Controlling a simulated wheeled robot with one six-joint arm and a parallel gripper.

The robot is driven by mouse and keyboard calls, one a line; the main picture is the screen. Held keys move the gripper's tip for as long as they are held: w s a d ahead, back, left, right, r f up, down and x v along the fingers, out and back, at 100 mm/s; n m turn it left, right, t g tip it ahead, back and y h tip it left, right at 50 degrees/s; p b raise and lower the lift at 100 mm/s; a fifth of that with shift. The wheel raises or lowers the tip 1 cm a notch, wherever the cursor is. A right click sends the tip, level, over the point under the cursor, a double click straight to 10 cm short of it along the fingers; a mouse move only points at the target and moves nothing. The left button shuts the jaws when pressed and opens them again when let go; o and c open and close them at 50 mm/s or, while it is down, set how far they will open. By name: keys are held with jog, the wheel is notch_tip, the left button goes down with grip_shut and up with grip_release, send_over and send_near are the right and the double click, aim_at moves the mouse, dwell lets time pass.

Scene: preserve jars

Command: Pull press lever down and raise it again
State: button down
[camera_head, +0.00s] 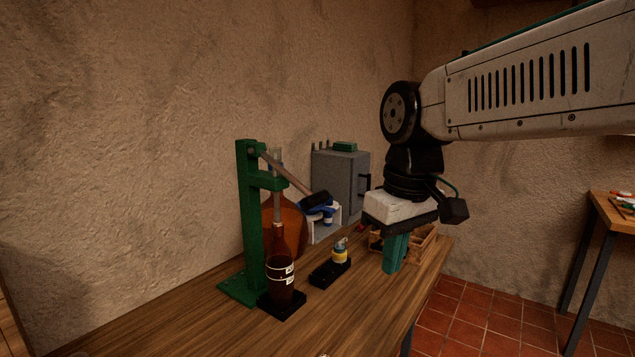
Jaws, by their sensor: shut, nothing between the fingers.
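The green press (249,222) stands upright on the wooden table at the left. Its lever (288,174) slopes from the top of the post down to the right and ends in a dark grip (315,199). A brown bottle (280,268) stands upright on a dark base under the press's plunger. My gripper (394,262) points down to the right of the lever, apart from it, over the right part of the table. Its green fingers are together and I see nothing between them.
A small yellow-and-white jar (340,252) stands on a dark tray. Behind are a grey cabinet (340,182), a large amber vessel (296,224) and a white holder with blue items. A wooden crate (420,243) sits behind my gripper. The table's front (345,315) is clear.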

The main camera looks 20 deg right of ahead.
aim_at(318, 196)
jog(key=w+a+r+n+t+y, duration=0.1)
jog(key=w+r+n+t+y, duration=0.1)
jog(key=w+r+n, duration=1.85)
jog(key=shift+n, duration=0.85)
jog(key=s+x, duration=0.1)
jog(key=x, duration=0.4)
jog(key=s+x, duration=0.1)
jog(key=x, duration=0.4)
jog(key=f+x, duration=0.1)
jog(key=x, duration=0.3)
jog(key=shift+s+d+f, duration=0.25)
jog(key=shift+s+f, duration=0.05)
jog(key=shift+f, duration=0.05)
jog(key=shift+f, duration=0.1)
jog(key=shift+a+f, duration=0.15)
jog(key=shift+f, duration=0.9)
jog(key=v, duration=1.5)
jog(key=shift+r, duration=0.25)
